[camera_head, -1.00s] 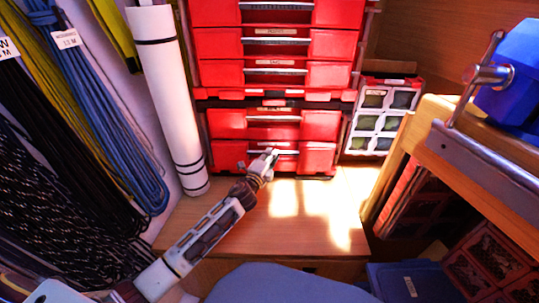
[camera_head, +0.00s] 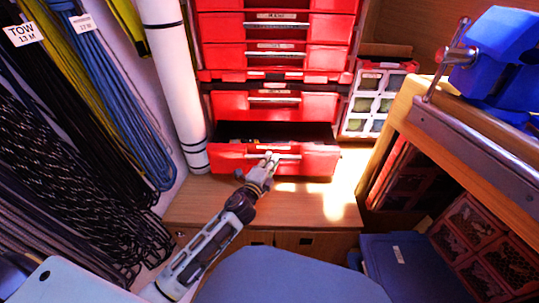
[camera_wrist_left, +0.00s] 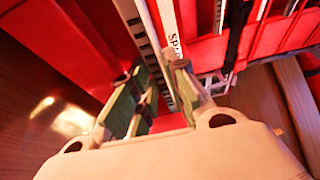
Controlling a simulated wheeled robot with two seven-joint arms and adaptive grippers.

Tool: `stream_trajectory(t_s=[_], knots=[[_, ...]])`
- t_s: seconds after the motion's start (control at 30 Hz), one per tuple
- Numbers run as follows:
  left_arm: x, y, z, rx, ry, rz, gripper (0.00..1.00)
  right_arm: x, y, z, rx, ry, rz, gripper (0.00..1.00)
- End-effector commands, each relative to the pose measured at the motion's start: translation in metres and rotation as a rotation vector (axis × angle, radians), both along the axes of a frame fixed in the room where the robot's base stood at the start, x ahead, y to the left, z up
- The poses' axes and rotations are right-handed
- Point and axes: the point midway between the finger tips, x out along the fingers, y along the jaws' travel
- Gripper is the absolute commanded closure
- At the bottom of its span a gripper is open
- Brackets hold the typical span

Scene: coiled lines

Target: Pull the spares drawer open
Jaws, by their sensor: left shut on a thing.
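The spares drawer (camera_head: 315,163) is the lowest red drawer of the stack in the head view. It stands partly open, with a dark gap showing its inside behind the front. In the left wrist view its label (camera_wrist_left: 175,42) reads in part "SPA", beside a pale metal handle (camera_wrist_left: 150,35). My left gripper (camera_head: 270,158) is at the middle of the drawer's front, shut on the handle. In the left wrist view the fingers (camera_wrist_left: 158,82) lie on either side of the handle strip. My right gripper is not in view.
More red drawers (camera_head: 275,102) are shut above. A small-parts case (camera_head: 372,100) stands to the right, and a white roll (camera_head: 172,85) to the left. Coiled lines (camera_head: 90,110) hang at left. A wooden bench with a metal rail (camera_head: 470,140) is at right. The wooden ledge (camera_head: 310,205) below is clear.

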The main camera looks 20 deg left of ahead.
Motion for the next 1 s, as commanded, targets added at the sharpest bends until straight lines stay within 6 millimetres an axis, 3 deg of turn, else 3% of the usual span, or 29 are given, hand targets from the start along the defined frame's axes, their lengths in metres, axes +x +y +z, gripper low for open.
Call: stream_trajectory(t_s=[0.2, 0.63, 0.67, 0.8, 1.0], knots=[[-0.012, -0.003, 0.002, -0.001, -0.003, 0.0, 1.0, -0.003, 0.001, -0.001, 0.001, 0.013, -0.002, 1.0], [-0.014, -0.004, 0.003, 0.0, -0.004, 0.0, 1.0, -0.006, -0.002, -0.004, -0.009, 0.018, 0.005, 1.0], [-0.014, -0.004, 0.003, 0.0, -0.004, 0.0, 0.83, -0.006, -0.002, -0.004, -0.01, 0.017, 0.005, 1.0], [-0.014, -0.004, 0.002, 0.0, -0.004, 0.0, 0.65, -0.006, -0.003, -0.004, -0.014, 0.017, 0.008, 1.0], [-0.015, -0.004, 0.001, 0.0, -0.002, 0.0, 0.62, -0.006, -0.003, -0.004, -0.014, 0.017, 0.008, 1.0]])
